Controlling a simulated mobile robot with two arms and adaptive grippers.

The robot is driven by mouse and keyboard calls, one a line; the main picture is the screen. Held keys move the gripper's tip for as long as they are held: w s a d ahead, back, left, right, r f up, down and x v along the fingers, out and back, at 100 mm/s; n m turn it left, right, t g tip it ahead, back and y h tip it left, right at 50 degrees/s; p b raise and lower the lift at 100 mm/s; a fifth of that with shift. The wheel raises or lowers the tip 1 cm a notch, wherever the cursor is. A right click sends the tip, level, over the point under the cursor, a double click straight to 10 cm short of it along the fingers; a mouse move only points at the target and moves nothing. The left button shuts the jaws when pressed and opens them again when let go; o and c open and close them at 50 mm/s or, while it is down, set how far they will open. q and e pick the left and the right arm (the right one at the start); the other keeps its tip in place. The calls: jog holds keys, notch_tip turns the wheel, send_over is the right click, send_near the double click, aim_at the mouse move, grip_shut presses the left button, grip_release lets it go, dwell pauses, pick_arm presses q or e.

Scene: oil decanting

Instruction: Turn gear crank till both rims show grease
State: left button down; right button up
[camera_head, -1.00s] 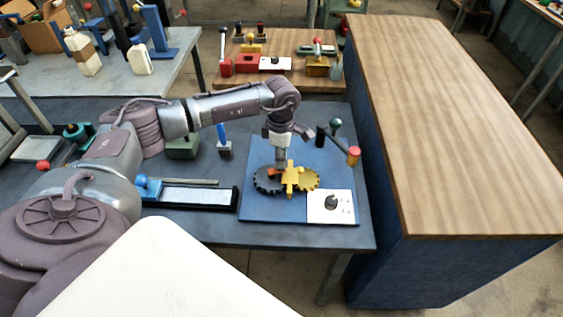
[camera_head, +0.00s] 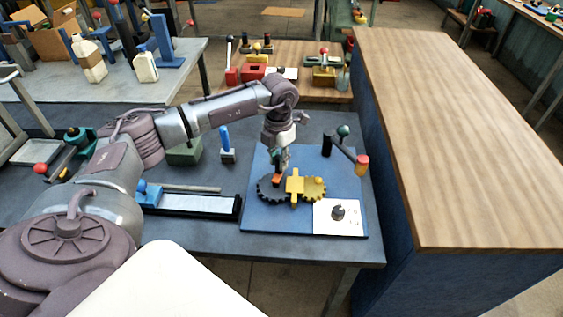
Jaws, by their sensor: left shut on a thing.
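A black gear (camera_head: 265,190) and a yellow gear (camera_head: 316,189) sit side by side on a blue board (camera_head: 258,219), with a yellow block (camera_head: 295,186) between them. An orange crank part (camera_head: 277,180) stands over the black gear. My left gripper (camera_head: 279,168) points down at it from above and is shut on the crank; its fingertips are small and partly hidden. I cannot make out grease on either gear rim. My right gripper is not in view.
A white plate with a black knob (camera_head: 338,212) is on the board's front right corner. A lever with a red and yellow end (camera_head: 362,164) stands at its back right. A tall wooden-topped counter (camera_head: 450,150) borders the right side. A blue-handled tool (camera_head: 226,145) stands left of the board.

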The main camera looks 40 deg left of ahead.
aim_at(266, 184)
pick_arm(q)
jog(key=n, duration=0.2)
jog(key=a+n, duration=0.1)
jog(key=n, duration=0.2)
jog(key=shift+s+a+n+b, duration=0.15)
jog(key=shift+s+n+b, duration=0.15)
jog(key=shift+s+b, duration=0.1)
jog(key=n, duration=0.3)
jog(key=s+n, duration=0.1)
jog(key=n, duration=0.1)
jog(key=shift+a, duration=0.3)
jog(key=n, duration=0.2)
jog(key=s+n, duration=0.1)
jog(key=n, duration=0.1)
jog(key=shift+s+n, duration=0.1)
jog(key=shift+n, duration=0.3)
jog(key=shift+s+d+r+n, duration=0.1)
jog(key=shift+s+n, duration=0.2)
jog(key=shift+n, duration=0.95)
jog(key=shift+s+d+n, duration=0.1)
jog(key=shift+s+n, duration=0.15)
jog(key=shift+n, duration=1)
jog(key=c, duration=1)
grip_release()
jog(key=shift+o, duration=0.2)
